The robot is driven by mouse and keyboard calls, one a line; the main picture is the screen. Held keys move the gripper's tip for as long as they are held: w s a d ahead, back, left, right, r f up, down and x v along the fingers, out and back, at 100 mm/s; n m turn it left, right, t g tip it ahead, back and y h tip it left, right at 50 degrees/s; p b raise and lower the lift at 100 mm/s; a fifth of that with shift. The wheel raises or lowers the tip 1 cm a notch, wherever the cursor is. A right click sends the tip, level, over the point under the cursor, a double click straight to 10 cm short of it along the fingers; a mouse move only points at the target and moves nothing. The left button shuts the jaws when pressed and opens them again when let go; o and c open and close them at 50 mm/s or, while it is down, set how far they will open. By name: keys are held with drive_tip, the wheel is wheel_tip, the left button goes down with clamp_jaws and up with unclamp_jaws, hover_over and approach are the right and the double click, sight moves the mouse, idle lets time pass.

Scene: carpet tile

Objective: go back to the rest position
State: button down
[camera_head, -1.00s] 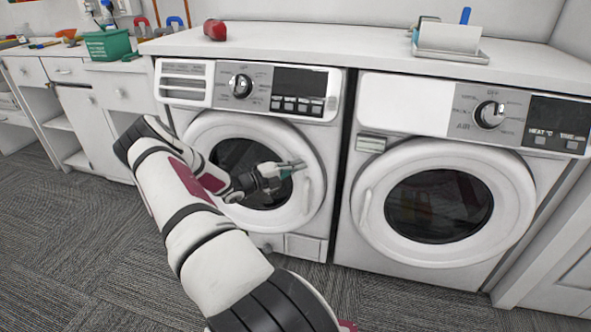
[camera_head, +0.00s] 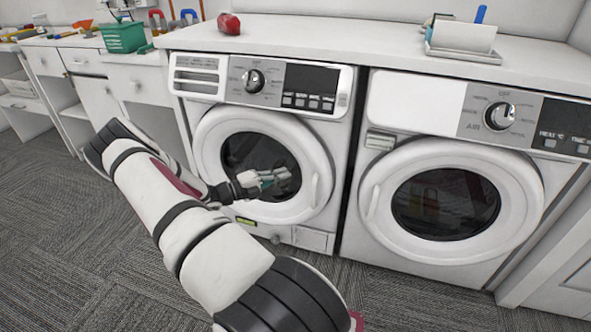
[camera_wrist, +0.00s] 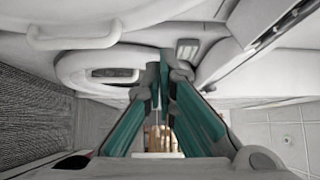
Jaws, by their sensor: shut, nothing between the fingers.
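My gripper (camera_head: 284,176) is in front of the left washing machine (camera_head: 262,222), with its fingers over the dark glass of the round door (camera_head: 318,150). The door looks closed. In the wrist view my gripper (camera_wrist: 164,72) shows its green fingers converging, with the tips together and nothing between them. My arm reaches in from the bottom of the head view, bent at the elbow.
A second machine (camera_head: 455,262) with a closed round door stands to the right. A red object (camera_head: 229,24), and a tray (camera_head: 463,54) with a white block, lie on the white top. A green basket (camera_head: 123,37) stands on the left counter. The carpet (camera_head: 60,225) at left is clear.

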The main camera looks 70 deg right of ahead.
drive_tip(key=shift+v, duration=0.85)
drive_tip(key=w+a+r+m+t+y, duration=0.3)
drive_tip(key=a+r+m+y, duration=0.1)
drive_tip(key=a+r+m, duration=0.65)
drive_tip(key=w+a+r+m+t+y, duration=0.35)
drive_tip(key=a+r+m, duration=0.35)
drive_tip(key=a+r, duration=0.55)
drive_tip(key=s+a+r+m+t+y, duration=0.25)
drive_tip(key=s+a, duration=0.25)
drive_tip(key=a, duration=0.4)
drive_tip(key=s+a+r+m+t+y, duration=0.1)
drive_tip(key=s+a+m+t, duration=0.3)
drive_tip(key=a, duration=0.5)
drive_tip(key=s+a+r+m+t+y, duration=0.1)
drive_tip(key=s+a+r+m, duration=0.3)
drive_tip(key=a, duration=0.6)
wheel_tip(320, 180, up, 18)
drive_tip(key=s+n+t+p, duration=0.1)
drive_tip(key=t+p, duration=0.2)
drive_tip(key=p, duration=1.5)
drive_tip(key=shift+y, duration=0.3)
